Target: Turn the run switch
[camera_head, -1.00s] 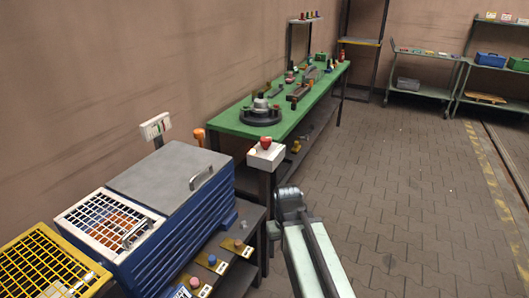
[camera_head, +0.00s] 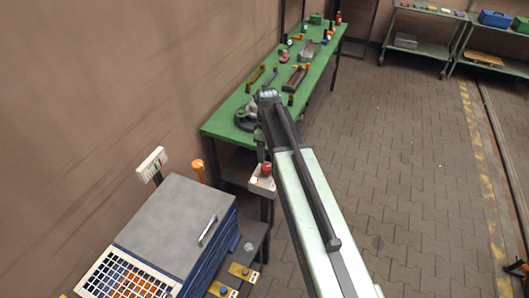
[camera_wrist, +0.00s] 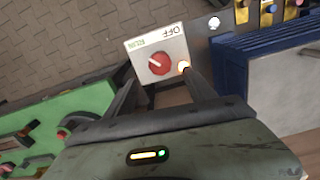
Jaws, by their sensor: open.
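The run switch is a red round knob (camera_wrist: 160,64) on a pale box (camera_wrist: 176,45) marked OFF and RUN, with the lettering upside down in the wrist view. A pale mark on the knob points toward the upper left, on the RUN side. A small lit lamp (camera_wrist: 184,66) sits beside the knob.
The green bench (camera_head: 222,123) with a round dark fixture and several parts lies beyond. A blue cabinet with a grey lid (camera_head: 180,222) stands to the near left. An orange-topped post (camera_head: 198,166) is close by.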

